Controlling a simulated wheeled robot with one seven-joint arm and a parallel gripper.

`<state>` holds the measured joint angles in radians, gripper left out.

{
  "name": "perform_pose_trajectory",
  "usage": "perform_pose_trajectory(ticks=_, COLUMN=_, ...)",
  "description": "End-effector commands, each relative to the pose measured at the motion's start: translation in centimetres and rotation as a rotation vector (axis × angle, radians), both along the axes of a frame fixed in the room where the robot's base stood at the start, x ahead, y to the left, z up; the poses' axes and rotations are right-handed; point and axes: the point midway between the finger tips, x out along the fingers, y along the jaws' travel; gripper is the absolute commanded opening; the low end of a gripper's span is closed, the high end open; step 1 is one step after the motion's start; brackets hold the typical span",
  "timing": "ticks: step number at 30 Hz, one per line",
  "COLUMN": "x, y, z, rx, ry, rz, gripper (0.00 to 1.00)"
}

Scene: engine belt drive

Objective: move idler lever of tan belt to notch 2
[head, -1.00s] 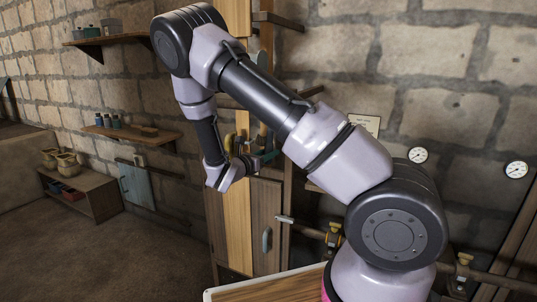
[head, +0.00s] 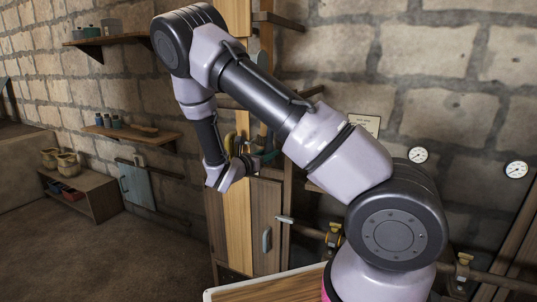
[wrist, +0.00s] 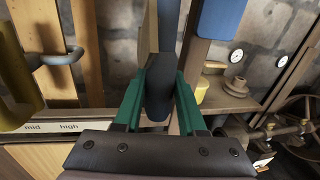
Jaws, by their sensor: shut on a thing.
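My gripper (wrist: 160,85) has green fingers on both sides of a dark upright bar (wrist: 158,95), which looks like a lever handle, and is shut on it. In the head view my gripper (head: 250,162) is small and partly hidden, in front of the wooden frame. A tan vertical strip (head: 236,215) runs below it; I cannot tell whether it is the tan belt. No numbered notch can be made out.
In the wrist view a plate marked "mid" and "high" (wrist: 52,127) is at left, under a yellow part (wrist: 12,90) and a grey handle (wrist: 55,58). A blue part (wrist: 218,18) hangs at upper right. Pipes and valves (wrist: 285,128) stand at right.

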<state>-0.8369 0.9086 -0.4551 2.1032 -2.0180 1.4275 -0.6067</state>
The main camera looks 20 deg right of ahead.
Motion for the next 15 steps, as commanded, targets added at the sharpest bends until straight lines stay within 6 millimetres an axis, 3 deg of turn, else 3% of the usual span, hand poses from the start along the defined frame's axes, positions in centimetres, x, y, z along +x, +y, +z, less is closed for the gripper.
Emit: perform_pose_trajectory(ticks=15, x=-2.2, y=2.1, z=1.0, rx=0.134, ry=0.146, rz=0.001, gripper=0.00)
